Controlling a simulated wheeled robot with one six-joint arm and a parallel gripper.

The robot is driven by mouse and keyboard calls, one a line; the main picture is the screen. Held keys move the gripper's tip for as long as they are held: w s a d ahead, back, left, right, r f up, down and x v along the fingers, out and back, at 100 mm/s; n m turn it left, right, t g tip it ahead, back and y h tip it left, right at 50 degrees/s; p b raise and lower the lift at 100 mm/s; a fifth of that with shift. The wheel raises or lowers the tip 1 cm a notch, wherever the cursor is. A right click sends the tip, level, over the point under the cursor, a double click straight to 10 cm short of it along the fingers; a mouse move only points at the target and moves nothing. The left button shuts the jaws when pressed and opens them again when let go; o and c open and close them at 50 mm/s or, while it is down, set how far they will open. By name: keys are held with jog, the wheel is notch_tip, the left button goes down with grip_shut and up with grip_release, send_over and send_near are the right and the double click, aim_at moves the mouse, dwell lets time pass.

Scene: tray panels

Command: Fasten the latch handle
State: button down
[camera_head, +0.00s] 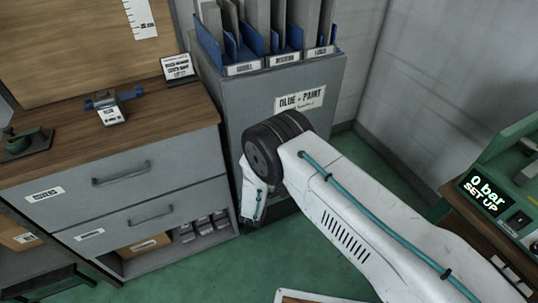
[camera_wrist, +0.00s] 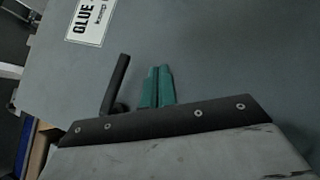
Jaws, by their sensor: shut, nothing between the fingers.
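The grey cabinet (camera_head: 290,120) carries a GLUE - PAINT label (camera_head: 300,99). Its grey front (camera_wrist: 220,60) and the label (camera_wrist: 91,18) also fill much of the wrist view. A dark rod-like handle (camera_wrist: 118,82), seemingly the latch handle, stands slightly tilted there, its lower end partly hidden by the dark edge of my gripper housing. My gripper (camera_wrist: 157,70) has teal fingers shut together, with nothing between them. They are just right of the handle, with a gap in the picture. Whether they touch the cabinet is unclear. In the head view my arm hides the handle and fingers.
Blue-edged dividers (camera_head: 268,38) stand on the cabinet. A wooden-topped drawer unit (camera_head: 125,185) stands close on the left. A green console (camera_head: 500,190) reading 0 bar SET UP is at the right. Green floor (camera_head: 200,275) shows in front.

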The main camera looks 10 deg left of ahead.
jog(key=s+d+f, duration=0.3)
jog(key=s+f, duration=0.3)
jog(key=f, duration=0.2)
jog(key=shift+d, duration=0.35)
